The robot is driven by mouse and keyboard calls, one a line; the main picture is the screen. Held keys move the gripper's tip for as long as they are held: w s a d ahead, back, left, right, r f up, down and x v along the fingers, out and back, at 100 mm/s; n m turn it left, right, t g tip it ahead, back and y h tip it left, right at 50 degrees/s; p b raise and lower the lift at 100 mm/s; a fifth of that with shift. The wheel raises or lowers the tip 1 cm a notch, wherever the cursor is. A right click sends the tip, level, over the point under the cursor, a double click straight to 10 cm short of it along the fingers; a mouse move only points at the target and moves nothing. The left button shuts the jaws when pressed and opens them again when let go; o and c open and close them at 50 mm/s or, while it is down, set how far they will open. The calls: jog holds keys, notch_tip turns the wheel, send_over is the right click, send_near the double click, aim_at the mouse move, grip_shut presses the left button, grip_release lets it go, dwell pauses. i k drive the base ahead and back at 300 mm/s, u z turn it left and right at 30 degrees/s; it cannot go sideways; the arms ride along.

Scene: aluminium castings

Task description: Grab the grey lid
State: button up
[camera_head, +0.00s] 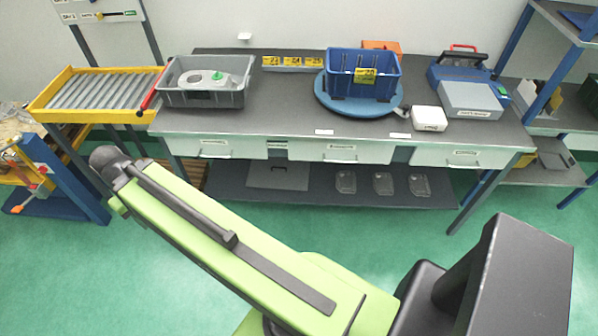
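No part is plainly marked as the grey lid. A flat grey panel (278,175) lies on the lower shelf of the bench, left of centre, with a small dark mark near its top. A grey flat-topped box (471,99) with a white label on its front stands on the bench top at the right, in front of a blue case; I cannot tell whether its top is a separate lid. My green arm crosses the lower left and middle of the view. My gripper is not in view, so its state does not show.
The bench top (285,103) holds a grey bin (203,97) with pale castings, a blue crate (352,75) on a round blue turntable (329,103), a white box (429,118) and a blue case (450,68). A yellow roller conveyor (70,116) stands left. Green floor is clear in front.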

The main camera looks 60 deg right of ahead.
aim_at(274, 173)
jog(key=z, duration=0.35)
jog(key=i, duration=1)
jog(key=u, duration=0.05)
